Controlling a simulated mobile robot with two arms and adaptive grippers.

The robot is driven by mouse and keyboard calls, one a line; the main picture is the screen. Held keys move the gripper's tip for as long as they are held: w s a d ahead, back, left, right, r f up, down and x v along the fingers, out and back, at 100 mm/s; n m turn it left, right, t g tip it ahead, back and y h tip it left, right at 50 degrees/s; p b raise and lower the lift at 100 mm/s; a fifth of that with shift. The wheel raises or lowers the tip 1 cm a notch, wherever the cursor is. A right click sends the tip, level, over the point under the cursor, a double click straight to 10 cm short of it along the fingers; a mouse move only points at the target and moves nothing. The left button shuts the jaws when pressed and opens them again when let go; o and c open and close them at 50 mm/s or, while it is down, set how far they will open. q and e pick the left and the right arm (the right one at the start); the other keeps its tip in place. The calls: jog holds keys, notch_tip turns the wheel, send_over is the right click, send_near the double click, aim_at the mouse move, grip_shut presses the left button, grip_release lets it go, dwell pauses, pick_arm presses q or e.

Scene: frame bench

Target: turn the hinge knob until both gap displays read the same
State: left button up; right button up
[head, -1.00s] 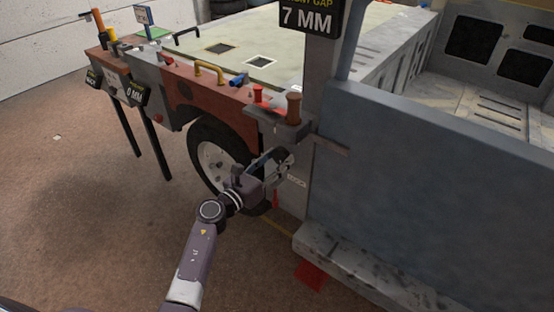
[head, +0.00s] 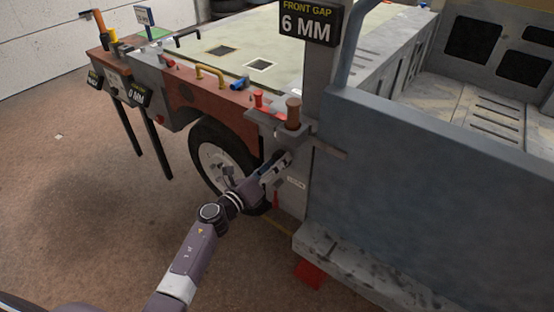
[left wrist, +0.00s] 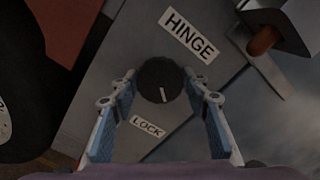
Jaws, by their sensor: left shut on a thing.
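The dark round hinge knob (left wrist: 158,82) shows in the left wrist view, with a pale pointer mark toward its lower edge. A "HINGE" label (left wrist: 189,36) sits above it and a "LOCK" label (left wrist: 148,127) below. My left gripper (left wrist: 160,83) is shut on the knob, one finger on each side. In the head view my left gripper (head: 280,163) is at the grey post and hides most of the knob. The front gap display (head: 307,22) reads 6 MM. Another display (head: 137,95) at the left seems to read 0 MM; its label is unclear. My right gripper is not in view.
A brown-topped post (head: 293,112) and a red knob (head: 259,99) stand above the gripper. A wheel (head: 215,160) is just left of it. A large blue-grey panel (head: 410,185) fills the right. Open floor lies at the lower left.

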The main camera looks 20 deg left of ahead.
pick_arm(q)
jog(key=n+p, duration=0.2)
jog(key=n, duration=0.7)
jog(key=shift+f+p, duration=0.1)
jog(key=shift+p, duration=0.2)
jog(key=shift+n, duration=0.3)
jog(key=o, duration=1.2)
jog(key=shift+c, duration=0.2)
jog(key=v, duration=1.2)
